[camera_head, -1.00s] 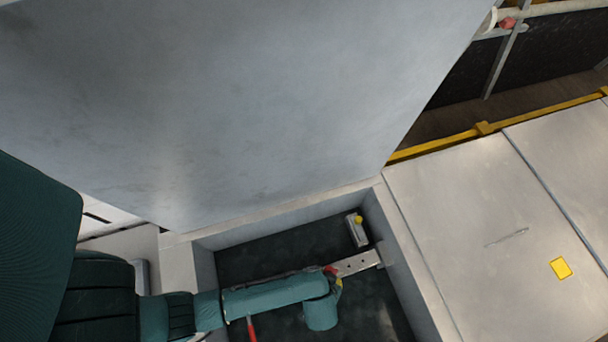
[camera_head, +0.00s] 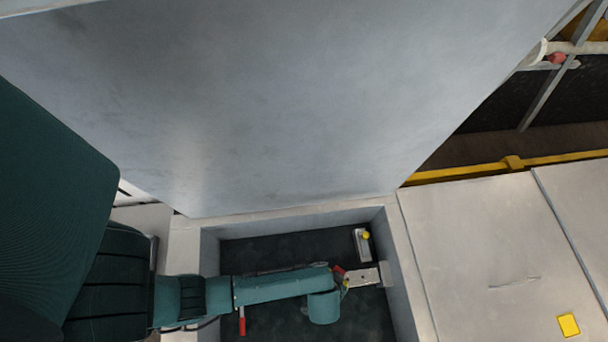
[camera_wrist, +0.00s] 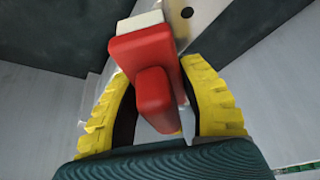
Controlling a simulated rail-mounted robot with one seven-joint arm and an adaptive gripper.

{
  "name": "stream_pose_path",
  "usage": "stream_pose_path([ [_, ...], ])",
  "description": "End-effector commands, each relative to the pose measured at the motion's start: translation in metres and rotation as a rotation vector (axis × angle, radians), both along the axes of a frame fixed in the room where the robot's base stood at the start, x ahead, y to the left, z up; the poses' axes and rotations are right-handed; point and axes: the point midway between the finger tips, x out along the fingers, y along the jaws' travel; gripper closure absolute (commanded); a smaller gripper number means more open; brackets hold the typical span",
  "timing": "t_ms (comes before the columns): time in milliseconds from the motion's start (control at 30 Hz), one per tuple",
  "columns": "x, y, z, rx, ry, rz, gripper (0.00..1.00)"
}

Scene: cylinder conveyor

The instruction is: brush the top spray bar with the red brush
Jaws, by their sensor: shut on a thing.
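My gripper (camera_wrist: 165,115) is shut on the red brush (camera_wrist: 148,58), its yellow ribbed fingers on either side of the red handle. A pale bristle block (camera_wrist: 140,22) shows at the brush's far end. The brush (camera_head: 338,270) shows only as a small red patch in the head view, at the end of my arm. A metal bar with holes (camera_head: 363,278), which looks like a spray bar, juts from the pit's right wall just beyond the brush. The bar (camera_wrist: 190,14) is right beside the bristles in the wrist view. I cannot tell whether they touch.
A dark-floored pit (camera_head: 280,246) with pale walls surrounds the arm's end. A second metal piece with a yellow knob (camera_head: 362,243) stands near its back right corner. A red-handled item (camera_head: 242,320) shows below my arm. A large grey panel (camera_head: 250,100) fills the back.

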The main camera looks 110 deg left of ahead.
Motion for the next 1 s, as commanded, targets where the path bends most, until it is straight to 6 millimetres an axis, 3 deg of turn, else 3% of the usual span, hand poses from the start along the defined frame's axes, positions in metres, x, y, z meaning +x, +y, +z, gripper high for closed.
stream_pose_path([
  [267,0.007,-0.020,0.000,-0.002,0.004,0.014,0.94],
  [367,0.007,-0.020,0.012,-0.001,0.003,0.018,0.94],
  [433,0.007,-0.021,0.030,-0.001,-0.001,0.018,0.94],
  [1000,0.008,-0.022,0.078,-0.002,0.001,0.011,0.94],
])
